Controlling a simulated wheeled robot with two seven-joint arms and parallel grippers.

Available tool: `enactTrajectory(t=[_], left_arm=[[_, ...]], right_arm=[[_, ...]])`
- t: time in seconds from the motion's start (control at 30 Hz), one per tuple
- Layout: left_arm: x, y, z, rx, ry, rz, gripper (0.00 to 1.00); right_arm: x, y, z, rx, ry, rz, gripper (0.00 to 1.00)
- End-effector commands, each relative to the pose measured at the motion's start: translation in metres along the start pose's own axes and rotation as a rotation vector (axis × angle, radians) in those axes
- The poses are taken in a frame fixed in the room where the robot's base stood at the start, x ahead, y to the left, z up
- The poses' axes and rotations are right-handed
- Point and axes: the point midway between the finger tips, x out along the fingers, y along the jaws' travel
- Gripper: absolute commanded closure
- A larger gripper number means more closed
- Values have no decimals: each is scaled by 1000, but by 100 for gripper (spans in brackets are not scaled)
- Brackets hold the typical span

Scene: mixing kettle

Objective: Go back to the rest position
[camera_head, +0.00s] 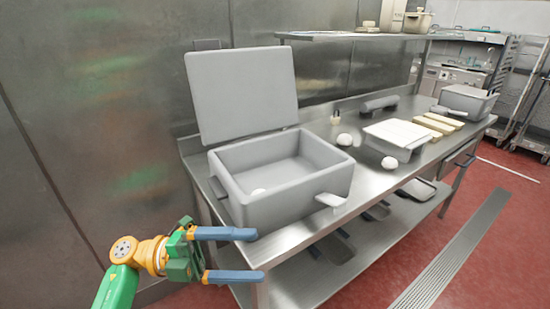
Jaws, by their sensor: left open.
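My left gripper (236,254) is at the lower left, with its two blue fingers spread apart and nothing between them. It is in front of and to the left of the grey kettle (262,204), near the table's front-left corner. The kettle is an open box on the steel table, with its flat lid (240,92) raised upright at the back. A small white round thing (258,192) lies inside the kettle near the front wall. My right gripper is not in view.
The steel table (362,186) runs to the right. On it are white round things (344,139), a white board (397,132), yellowish blocks (434,124) and another grey box (467,101). Trays lie on the lower shelf (320,278). A metal wall (90,120) stands at the left. Red floor (500,215) is open at the right.

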Motion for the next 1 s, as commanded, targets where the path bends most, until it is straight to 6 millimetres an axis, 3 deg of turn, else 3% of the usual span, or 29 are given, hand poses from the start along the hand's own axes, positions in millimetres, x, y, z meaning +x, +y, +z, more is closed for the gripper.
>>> enactTrajectory(t=[0.13,0.27,0.33,0.43,0.5,0.57,0.6,0.73,0.87,0.97,1.0], left_arm=[[-19,-74,48,61,-247,-355,0],[-77,-129,100,22,-556,-695,0],[-122,-140,130,-60,-751,-860,0],[-184,-123,168,-249,-1030,-1025,0],[-216,-94,188,-420,-1204,-1082,0],[-235,-60,200,-588,-1339,-1091,0],[-238,-28,204,-652,-1386,-1068,0],[-242,72,201,-818,-1509,-986,0],[-243,181,176,-1006,-1644,-883,0],[-239,273,137,-1169,-1756,-776,0],[-237,310,115,-1237,-1803,-727,0]], right_arm=[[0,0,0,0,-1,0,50],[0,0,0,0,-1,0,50],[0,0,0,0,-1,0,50],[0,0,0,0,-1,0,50],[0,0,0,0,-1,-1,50],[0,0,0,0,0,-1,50],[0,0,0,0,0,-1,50],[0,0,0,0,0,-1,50],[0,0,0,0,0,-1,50],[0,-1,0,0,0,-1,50],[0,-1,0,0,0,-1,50]])
